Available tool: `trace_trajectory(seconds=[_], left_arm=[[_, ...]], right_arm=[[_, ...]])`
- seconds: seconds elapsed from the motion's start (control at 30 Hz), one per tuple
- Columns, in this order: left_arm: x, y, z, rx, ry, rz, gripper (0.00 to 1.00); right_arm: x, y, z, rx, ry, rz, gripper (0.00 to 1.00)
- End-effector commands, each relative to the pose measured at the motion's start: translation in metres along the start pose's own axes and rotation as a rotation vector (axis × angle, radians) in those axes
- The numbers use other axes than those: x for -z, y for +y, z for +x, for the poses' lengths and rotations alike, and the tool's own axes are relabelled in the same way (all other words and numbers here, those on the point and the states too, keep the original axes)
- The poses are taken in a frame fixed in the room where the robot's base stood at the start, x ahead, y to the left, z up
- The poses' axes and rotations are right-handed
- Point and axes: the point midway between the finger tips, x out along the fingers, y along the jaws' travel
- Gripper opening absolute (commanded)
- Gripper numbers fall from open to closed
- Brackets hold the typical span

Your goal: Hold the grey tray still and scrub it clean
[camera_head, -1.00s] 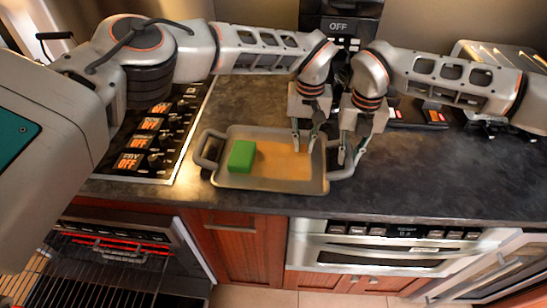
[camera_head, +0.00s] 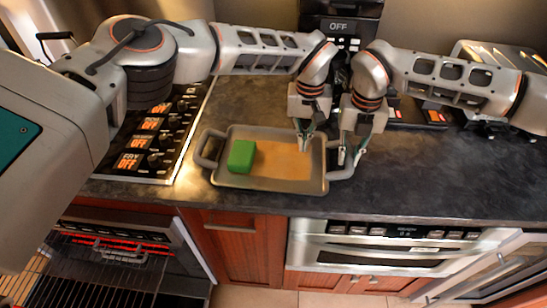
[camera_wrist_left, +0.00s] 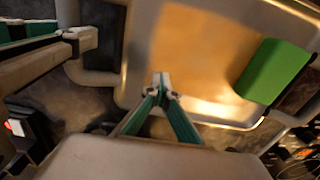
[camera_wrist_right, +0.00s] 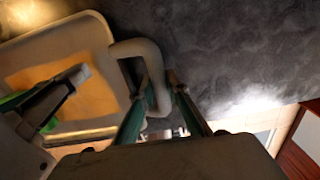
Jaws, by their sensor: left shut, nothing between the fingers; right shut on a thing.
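The grey tray (camera_head: 225,180) lies flat on the dark counter, with an orange-brown stain (camera_head: 285,160) over its floor. A green sponge (camera_head: 241,156) rests inside at the tray's left end; it also shows in the left wrist view (camera_wrist_left: 272,70). My left gripper (camera_head: 304,146) points down over the tray's right part, shut with nothing between its fingers; its closed tips show in the left wrist view (camera_wrist_left: 160,82). My right gripper (camera_head: 349,158) is shut on the tray's right handle, which shows between its fingers in the right wrist view (camera_wrist_right: 155,75).
A stove panel with several knobs (camera_head: 150,140) borders the counter on the left. The counter's front edge runs just before the tray, above an oven (camera_head: 375,250). The counter right of the tray (camera_head: 440,180) is clear.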

Motion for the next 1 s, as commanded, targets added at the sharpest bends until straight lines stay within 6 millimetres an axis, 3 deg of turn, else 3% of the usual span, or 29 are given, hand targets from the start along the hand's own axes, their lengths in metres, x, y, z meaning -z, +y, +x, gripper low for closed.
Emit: trace_trajectory(seconds=[0.77, 1.0], left_arm=[[-0.0002, -0.0002, 0.0102, 0.0, 0.0, 0.0, 0.0], [0.0008, -0.0096, 0.0107, 0.002, -0.001, -0.001, 0.0]], right_arm=[[-0.0006, -0.0003, -0.0005, 0.0, -0.001, 0.003, 0.0], [-0.0006, -0.0003, -0.0006, 0.0, -0.001, 0.003, 0.0]])
